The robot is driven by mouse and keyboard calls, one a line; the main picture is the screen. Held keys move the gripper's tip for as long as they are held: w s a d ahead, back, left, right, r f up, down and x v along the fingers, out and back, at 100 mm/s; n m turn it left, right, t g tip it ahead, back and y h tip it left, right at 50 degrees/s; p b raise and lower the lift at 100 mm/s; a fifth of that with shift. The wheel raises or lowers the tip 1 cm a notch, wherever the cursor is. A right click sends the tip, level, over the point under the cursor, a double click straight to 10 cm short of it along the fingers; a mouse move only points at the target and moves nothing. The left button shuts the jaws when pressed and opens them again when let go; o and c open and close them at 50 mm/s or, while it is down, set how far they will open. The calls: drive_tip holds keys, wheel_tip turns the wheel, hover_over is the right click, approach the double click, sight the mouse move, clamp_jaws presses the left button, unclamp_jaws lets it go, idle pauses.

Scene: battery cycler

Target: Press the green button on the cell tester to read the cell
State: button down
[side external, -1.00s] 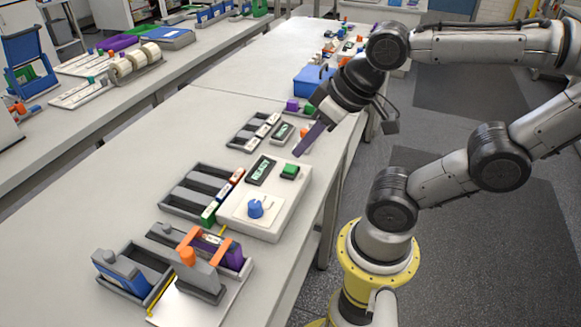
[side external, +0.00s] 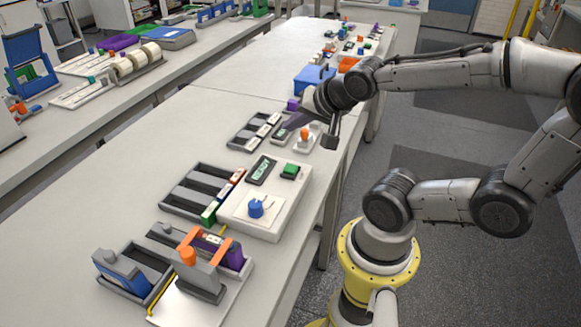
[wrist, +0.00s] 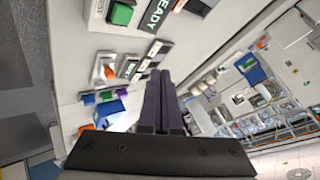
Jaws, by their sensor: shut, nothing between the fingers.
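The cell tester (side external: 240,220) is a white box on the bench with a blue knob, a dark display (side external: 262,170) reading READY and a green button (side external: 290,170) at its far right corner. In the wrist view the green button (wrist: 122,14) and the READY display (wrist: 156,14) are at the top edge. My gripper (side external: 287,128) is shut and empty, with its dark purple fingers together. It is beyond the tester, above the bench and apart from the button. The fingers also show in the wrist view (wrist: 160,78).
A grey slotted tray (side external: 185,192) is left of the tester. A fixture with orange clamps (side external: 188,256) stands in front. Behind the tester are another small tray (side external: 245,132), an orange-topped switch (side external: 304,135) and a blue bin (side external: 312,82). The bench's left side is clear.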

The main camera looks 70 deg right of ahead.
sight(293, 170)
drive_tip(key=shift+f, duration=0.1)
drive_tip(key=shift+f, duration=4.3)
drive_tip(key=shift+f, duration=0.2)
drive_tip(key=shift+f, duration=0.25)
drive_tip(key=shift+f, duration=0.55)
drive_tip(key=shift+r, duration=0.95)
drive_tip(key=shift+r, duration=2.5)
